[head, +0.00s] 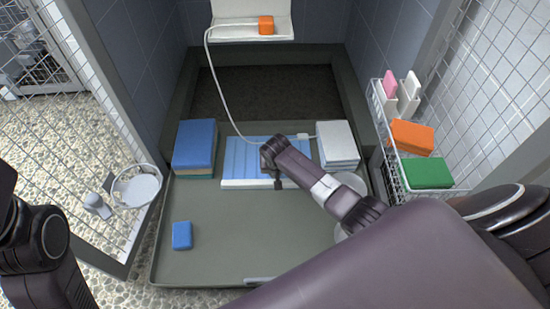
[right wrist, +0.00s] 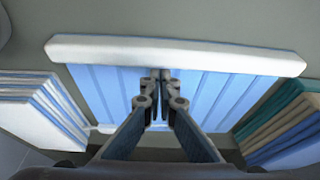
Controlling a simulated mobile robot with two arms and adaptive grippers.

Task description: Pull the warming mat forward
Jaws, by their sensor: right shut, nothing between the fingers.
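The warming mat (head: 240,155) is light blue and ribbed, with a raised white front edge (head: 240,184). It lies between two towel stacks on the grey-green tray floor. My right gripper (head: 278,182) is over the front part of the mat. In the right wrist view, the gripper (right wrist: 163,76) is shut and empty, its tips just behind the mat's white edge (right wrist: 230,60). I cannot tell whether the tips touch it. The blue mat surface (right wrist: 205,95) shows on both sides of the fingers. My left gripper is out of view.
A blue towel stack (head: 195,140) stands left of the mat, a white stack (head: 338,140) right. A white cable (head: 214,70) runs from the shelf (head: 230,32) to behind the mat. A blue block (head: 182,235) lies front left. A wire rack (head: 395,155) hangs at right.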

